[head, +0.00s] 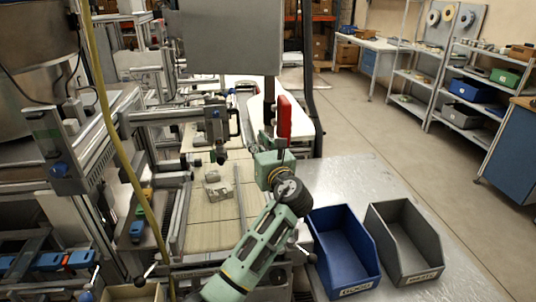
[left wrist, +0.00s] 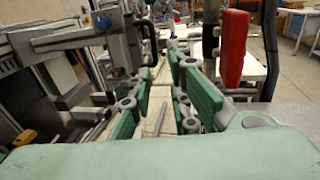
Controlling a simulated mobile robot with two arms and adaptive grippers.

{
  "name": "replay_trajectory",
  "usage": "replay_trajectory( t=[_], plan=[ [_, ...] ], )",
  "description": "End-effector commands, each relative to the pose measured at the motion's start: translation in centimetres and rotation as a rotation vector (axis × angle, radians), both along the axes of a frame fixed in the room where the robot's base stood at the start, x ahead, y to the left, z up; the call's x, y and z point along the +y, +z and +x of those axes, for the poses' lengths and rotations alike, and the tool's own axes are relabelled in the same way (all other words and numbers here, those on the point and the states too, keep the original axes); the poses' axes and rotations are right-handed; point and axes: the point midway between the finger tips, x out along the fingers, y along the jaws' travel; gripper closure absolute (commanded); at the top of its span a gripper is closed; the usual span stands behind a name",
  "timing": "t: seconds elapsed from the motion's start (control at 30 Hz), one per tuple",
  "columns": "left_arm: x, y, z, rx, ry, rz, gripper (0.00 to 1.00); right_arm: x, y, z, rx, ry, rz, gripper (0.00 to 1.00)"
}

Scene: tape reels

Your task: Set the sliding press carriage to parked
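The sliding press carriage (head: 216,122) appears to be the dark block with a black handle on the aluminium cross rail, left of centre in the head view. It also seems to show at the upper left of the left wrist view (left wrist: 118,48). My left gripper (head: 262,147) is to the right of the carriage, its fingers mostly hidden behind its own green body. In the left wrist view its green-padded fingers (left wrist: 165,95) are spread apart with nothing between them. It is apart from the carriage. My right gripper is not in view.
A red upright block (head: 284,118) stands close beside my left gripper. A blue bin (head: 342,250) and a grey bin (head: 403,243) sit on the metal table to the right. A small grey part (head: 218,187) lies on the tan bed below the carriage. A yellow hose (head: 113,150) hangs at left.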

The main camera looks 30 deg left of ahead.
Motion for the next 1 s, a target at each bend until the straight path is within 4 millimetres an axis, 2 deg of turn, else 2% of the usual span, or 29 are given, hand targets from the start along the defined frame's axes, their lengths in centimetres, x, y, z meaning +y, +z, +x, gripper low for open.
replay_trajectory(
  t=[0.03, 0.1, 0.4, 0.77, 0.9, 1.0],
  plan=[
    [-0.9, 0.2, -0.6, 0.004, -0.005, -0.002, 0.83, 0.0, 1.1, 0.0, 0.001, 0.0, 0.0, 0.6],
    [-1.9, -0.2, -1.3, 0.006, -0.008, -0.005, 0.83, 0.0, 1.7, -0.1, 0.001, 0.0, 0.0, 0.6],
    [-4.7, -1.3, -3.5, 0.006, -0.015, -0.021, 0.83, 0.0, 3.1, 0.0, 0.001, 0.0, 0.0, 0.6],
    [-5.2, -1.6, -3.8, 0.005, -0.016, -0.023, 0.83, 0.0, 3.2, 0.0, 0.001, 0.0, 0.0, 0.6],
    [-5.2, -1.7, -3.9, 0.004, -0.016, -0.028, 0.72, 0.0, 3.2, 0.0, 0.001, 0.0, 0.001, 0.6],
    [-5.2, -2.0, -4.0, 0.001, -0.017, -0.042, 0.72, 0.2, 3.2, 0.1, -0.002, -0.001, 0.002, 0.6]
  ],
)
